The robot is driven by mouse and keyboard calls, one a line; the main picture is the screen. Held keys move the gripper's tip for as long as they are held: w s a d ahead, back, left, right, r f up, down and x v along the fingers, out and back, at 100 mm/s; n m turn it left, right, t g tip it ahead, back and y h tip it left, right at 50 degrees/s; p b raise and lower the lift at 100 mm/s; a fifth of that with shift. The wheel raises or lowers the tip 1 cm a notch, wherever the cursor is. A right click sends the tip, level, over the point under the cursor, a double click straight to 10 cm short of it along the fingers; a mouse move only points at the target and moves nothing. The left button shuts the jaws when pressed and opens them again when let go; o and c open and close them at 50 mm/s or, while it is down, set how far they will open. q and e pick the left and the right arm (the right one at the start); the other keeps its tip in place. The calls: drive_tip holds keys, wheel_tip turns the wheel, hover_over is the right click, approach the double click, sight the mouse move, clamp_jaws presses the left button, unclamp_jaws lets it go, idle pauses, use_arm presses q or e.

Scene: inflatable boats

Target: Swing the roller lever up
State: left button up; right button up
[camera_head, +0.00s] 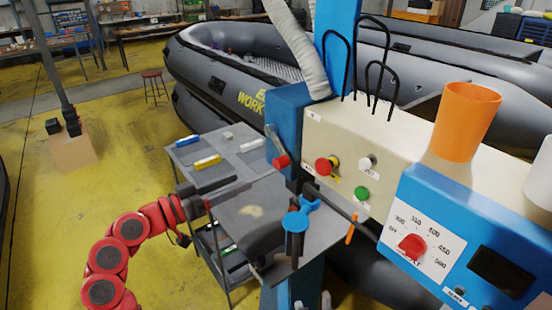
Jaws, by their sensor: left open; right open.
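A metal lever with a red grip (281,161) is on the left side of the blue housing of the machine. It hangs downward, with its grip at the lower end; I take it to be the roller lever. My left gripper (192,212) is at the end of the red arm, left of and below the lever and clear of it. It is open, beside the left edge of the grey work plate, and its fingers are small and dark here. My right gripper is not in view.
The beige control panel (392,130) has red, white and green buttons. A blue heater box (455,245) with a red dial and an orange cup (465,121) are at the right. A blue clamp (300,222) stands below the lever. A cart (222,178) with tools stands behind my arm.

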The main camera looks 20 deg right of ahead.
sight(275, 164)
use_arm(q)
drive_tip(key=p+x, duration=0.4)
drive_tip(key=x, duration=0.8)
drive_tip(key=shift+w, duration=0.1)
drive_tip(key=shift+w+d+f, duration=0.1)
drive_tip(key=shift+w+d, duration=0.05)
drive_tip(key=shift+d, duration=0.2)
drive_tip(key=shift+c, duration=0.4)
drive_tip(key=c, duration=0.9)
clamp_jaws()
